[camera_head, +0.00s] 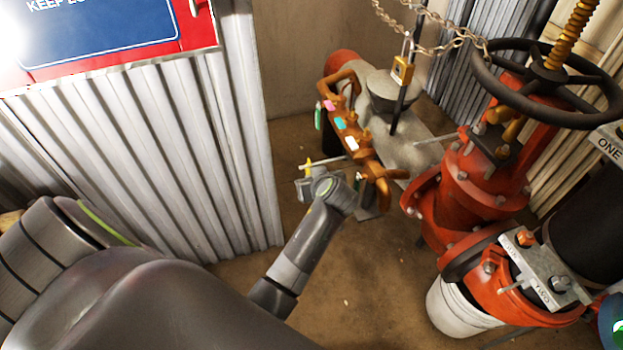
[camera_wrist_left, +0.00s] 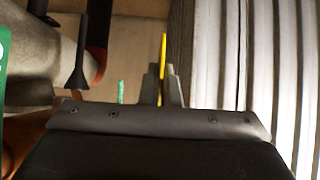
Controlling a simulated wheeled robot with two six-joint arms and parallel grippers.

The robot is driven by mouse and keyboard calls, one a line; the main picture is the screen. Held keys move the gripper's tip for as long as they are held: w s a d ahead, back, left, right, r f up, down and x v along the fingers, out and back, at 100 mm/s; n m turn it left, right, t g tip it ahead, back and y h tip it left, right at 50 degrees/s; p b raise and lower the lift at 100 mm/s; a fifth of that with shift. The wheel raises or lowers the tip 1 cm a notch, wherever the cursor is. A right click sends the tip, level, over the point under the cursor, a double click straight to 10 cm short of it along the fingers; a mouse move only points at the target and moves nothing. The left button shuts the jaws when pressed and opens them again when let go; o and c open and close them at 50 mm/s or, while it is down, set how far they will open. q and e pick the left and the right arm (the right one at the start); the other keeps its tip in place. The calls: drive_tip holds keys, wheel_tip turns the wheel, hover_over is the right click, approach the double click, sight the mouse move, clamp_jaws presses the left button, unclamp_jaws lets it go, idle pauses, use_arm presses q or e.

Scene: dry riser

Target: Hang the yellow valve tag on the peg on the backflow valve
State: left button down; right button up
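The yellow valve tag (camera_wrist_left: 163,55) stands edge-on between the two fingers of my left gripper (camera_wrist_left: 162,88) in the left wrist view. The fingers are closed on it. In the head view the tag (camera_head: 308,166) is a small yellow strip at the tip of my left gripper (camera_head: 306,182), left of the backflow valve (camera_head: 412,148) with its grey body and orange-brown piping. A thin pale rod (camera_head: 332,160) near the gripper may be a peg; I cannot tell for sure. The tag looks apart from the valve. My right gripper is not in view.
Green (camera_head: 318,117), pink (camera_head: 329,105), teal (camera_head: 340,123) and white (camera_head: 351,143) pieces sit along the piping. A brass padlock (camera_head: 402,70) and chain hang above. A red valve (camera_head: 480,180) stands right; a corrugated panel (camera_head: 150,150) is left. Floor between is clear.

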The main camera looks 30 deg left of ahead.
use_arm(q)
drive_tip(key=shift+w+d, duration=0.2)
drive_tip(key=shift+w, duration=0.05)
drive_tip(key=c, duration=2.1)
unclamp_jaws()
drive_tip(key=o, duration=0.5)
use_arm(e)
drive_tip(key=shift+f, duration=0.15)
